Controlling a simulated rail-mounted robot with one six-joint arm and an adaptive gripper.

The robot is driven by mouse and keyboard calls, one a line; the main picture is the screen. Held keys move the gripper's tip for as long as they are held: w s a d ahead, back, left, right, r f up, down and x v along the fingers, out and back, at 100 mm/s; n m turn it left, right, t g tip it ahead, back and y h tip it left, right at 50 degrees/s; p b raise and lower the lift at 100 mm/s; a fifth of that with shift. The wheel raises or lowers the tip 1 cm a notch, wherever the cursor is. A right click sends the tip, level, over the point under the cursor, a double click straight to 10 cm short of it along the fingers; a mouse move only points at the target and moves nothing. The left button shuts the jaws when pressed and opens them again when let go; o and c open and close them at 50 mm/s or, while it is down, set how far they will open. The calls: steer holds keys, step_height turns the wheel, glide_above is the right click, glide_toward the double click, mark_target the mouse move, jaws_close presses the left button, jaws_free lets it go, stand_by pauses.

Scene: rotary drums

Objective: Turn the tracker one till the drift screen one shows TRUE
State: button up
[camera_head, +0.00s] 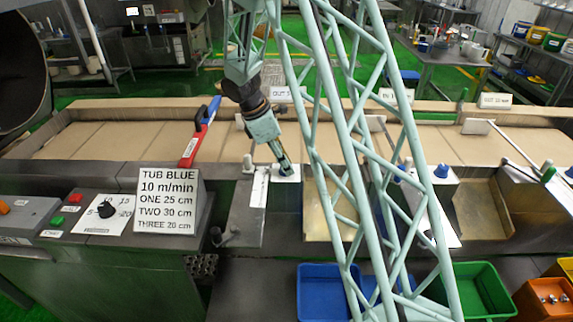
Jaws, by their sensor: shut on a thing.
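My gripper (285,166) reaches down from the upper middle to a small white block (287,178) at the front edge of the conveyor. It is shut on a small blue knob (297,173) on that block, mostly hidden by the fingers. This knob may be tracker one, but I can read no tracker name on it. A similar blue knob (441,171) stands uncovered farther right. I cannot make out a drift screen showing TRUE or any other reading.
A sign (168,202) reads TUB BLUE, 10 m/min, ONE 25 cm, TWO 30 cm, THREE 20 cm. A red and blue bar (200,132) crosses the belt (100,140). A blue bin (322,292) and a green bin (478,288) stand in front. My pale lattice structure hides much of the middle.

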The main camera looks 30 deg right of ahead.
steer(key=m+g+p, duration=0.1)
steer(key=m, duration=0.2)
steer(key=m+y+p, duration=0.1)
steer(key=m, duration=0.1)
steer(key=shift+m+g, duration=0.4)
steer(key=m+y, duration=0.1)
steer(key=m, duration=0.1)
steer(key=m+g+y, duration=0.1)
steer(key=m, duration=0.2)
steer(key=shift+s+a+m+p, duration=0.1)
steer(key=shift+m+p, duration=0.2)
steer(key=shift+p, duration=0.1)
steer(key=o, duration=0.9)
steer(key=shift+v, duration=6)
